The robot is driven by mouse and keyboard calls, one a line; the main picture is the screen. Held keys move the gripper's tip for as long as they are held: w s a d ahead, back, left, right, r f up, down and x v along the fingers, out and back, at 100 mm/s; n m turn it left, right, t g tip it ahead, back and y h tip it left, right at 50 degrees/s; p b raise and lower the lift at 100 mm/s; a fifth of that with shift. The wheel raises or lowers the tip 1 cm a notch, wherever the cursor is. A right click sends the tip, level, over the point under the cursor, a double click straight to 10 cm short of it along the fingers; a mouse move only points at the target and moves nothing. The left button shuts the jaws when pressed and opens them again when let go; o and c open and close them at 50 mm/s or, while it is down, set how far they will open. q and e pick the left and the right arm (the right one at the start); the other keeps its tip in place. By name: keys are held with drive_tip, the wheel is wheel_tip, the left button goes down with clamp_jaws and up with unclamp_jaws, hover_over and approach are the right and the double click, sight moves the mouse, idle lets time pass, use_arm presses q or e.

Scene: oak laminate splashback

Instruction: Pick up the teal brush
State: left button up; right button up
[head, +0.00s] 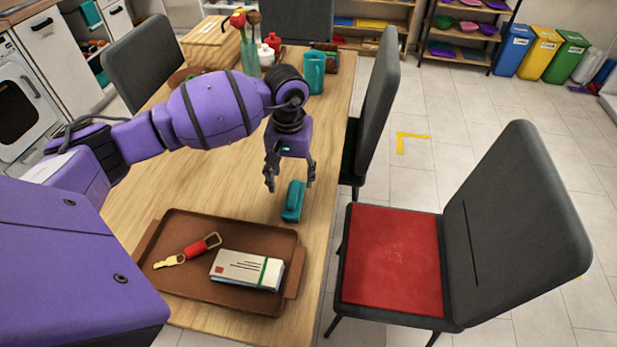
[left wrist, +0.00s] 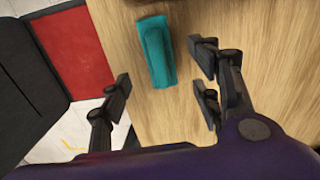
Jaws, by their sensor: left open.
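The teal brush (head: 293,201) lies on the wooden table near its right edge, just beyond the brown tray. My left gripper (head: 290,182) is above the table, pointing down, with its fingers spread apart and empty. In the head view the brush shows just below and between the fingertips. In the left wrist view the brush (left wrist: 156,52) lies ahead of the open fingers (left wrist: 165,95), between their lines and apart from them. My right gripper does not show in either view.
A brown tray (head: 170,226) holds a key with a red tag (head: 200,247) and a bundle of envelopes (head: 246,269). A teal cup (head: 314,72) and a vase (head: 250,56) stand farther back. A chair with a red seat (head: 393,259) is right of the table.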

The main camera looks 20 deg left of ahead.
sight(293, 192)
use_arm(q)
drive_tip(key=shift+w, duration=0.15)
drive_tip(key=shift+f, duration=0.3)
drive_tip(key=shift+s+d+f+p, duration=0.15)
drive_tip(key=shift+s+f, duration=0.1)
drive_tip(key=shift+f, duration=0.4)
drive_tip(key=shift+s+a+f+p, duration=0.1)
drive_tip(key=shift+s+f+p, duration=0.1)
drive_tip(key=shift+f, duration=0.4)
wheel_tip(293, 192, down, 4)
drive_tip(key=shift+w+d+f, duration=0.1)
drive_tip(key=shift+w+f, duration=0.05)
drive_tip(key=c, duration=1.3)
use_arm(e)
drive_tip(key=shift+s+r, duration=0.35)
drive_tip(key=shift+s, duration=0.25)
use_arm(q)
drive_tip(key=shift+w+r, duration=0.1)
drive_tip(key=shift+r, duration=0.1)
